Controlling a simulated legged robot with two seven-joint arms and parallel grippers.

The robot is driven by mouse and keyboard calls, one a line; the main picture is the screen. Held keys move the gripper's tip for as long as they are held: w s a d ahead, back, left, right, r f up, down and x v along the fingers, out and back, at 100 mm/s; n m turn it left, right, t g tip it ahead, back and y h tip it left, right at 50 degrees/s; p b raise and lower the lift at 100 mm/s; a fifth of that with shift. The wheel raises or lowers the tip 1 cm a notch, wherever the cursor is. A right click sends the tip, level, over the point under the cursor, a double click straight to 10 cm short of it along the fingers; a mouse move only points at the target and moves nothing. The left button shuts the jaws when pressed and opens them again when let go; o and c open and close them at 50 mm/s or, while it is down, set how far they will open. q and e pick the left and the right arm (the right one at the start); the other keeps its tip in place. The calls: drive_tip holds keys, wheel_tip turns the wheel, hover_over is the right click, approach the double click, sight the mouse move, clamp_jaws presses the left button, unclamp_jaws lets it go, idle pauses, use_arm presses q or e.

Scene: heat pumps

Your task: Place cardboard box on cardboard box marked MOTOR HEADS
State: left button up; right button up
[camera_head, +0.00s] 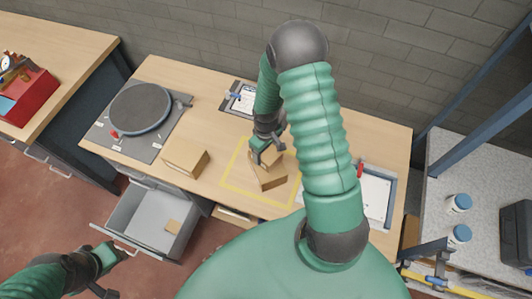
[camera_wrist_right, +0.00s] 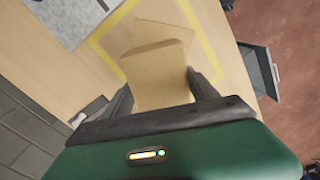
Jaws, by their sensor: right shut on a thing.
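My right gripper (camera_head: 268,145) is shut on a small brown cardboard box (camera_head: 271,156). In the right wrist view the held box (camera_wrist_right: 160,75) sits between the two fingers (camera_wrist_right: 160,95). Another cardboard box (camera_head: 268,180) stands under it inside a yellow taped square on the workbench. Its top is partly covered by the held box, and I cannot tell whether the two touch. The lower box also shows behind the held one in the right wrist view (camera_wrist_right: 160,14). No MOTOR HEADS marking is readable. My left gripper (camera_head: 112,256) is by the open drawer's handle; its jaw state is unclear.
Another cardboard box (camera_head: 186,161) stands left of the square, near a round grey plate (camera_head: 140,107). A clipboard (camera_head: 243,98) lies behind the square.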

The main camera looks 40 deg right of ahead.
sight(267, 156)
drive_tip(key=f, duration=0.1)
drive_tip(key=f+p, duration=0.1)
drive_tip(key=f, duration=0.1)
drive_tip(key=shift+s+f, duration=0.1)
drive_tip(key=shift+s, duration=0.2)
drive_tip(key=shift+w+d+f, duration=0.25)
drive_tip(key=shift+d, duration=0.1)
drive_tip(key=o, duration=1.5)
drive_tip(key=shift+s+a+r, duration=0.1)
drive_tip(key=shift+s, duration=0.05)
drive_tip(key=shift+a+r, duration=0.1)
